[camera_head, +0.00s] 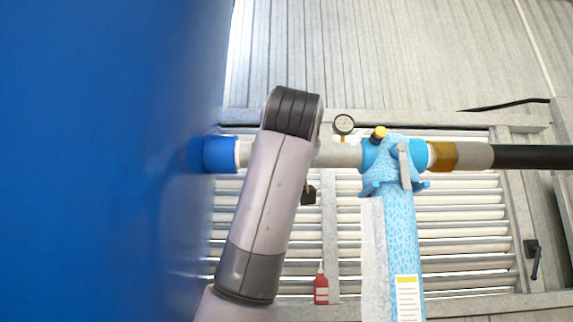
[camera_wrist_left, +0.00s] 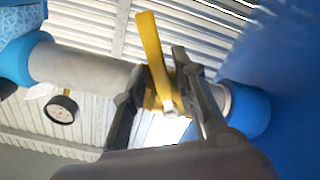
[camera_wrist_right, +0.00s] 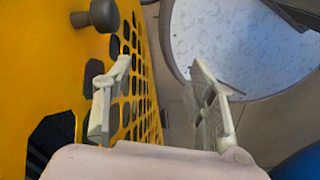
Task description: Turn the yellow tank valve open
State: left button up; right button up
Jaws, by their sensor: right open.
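The yellow valve lever (camera_wrist_left: 155,55) shows in the left wrist view, on the grey pipe (camera_wrist_left: 85,68) close to the blue tank (camera_wrist_left: 285,90). My left gripper (camera_wrist_left: 163,75) is open, with its dark fingers on either side of the lever and a gap beside it. I cannot tell whether a finger touches the lever. In the head view, my arm (camera_head: 268,200) hides the lever and the left gripper. My right gripper (camera_wrist_right: 165,95) is open and empty in the right wrist view, beside a yellow perforated panel (camera_wrist_right: 150,80). It is not visible in the head view.
A red bottle (camera_head: 321,289) is below. The blue tank wall (camera_head: 100,160) fills the left side.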

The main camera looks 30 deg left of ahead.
pick_arm(q)
jog(key=shift+o, duration=0.5)
jog(key=shift+s+d, duration=0.1)
jog(key=v, duration=1.2)
jog(key=shift+s, duration=0.1)
dwell(1.6)
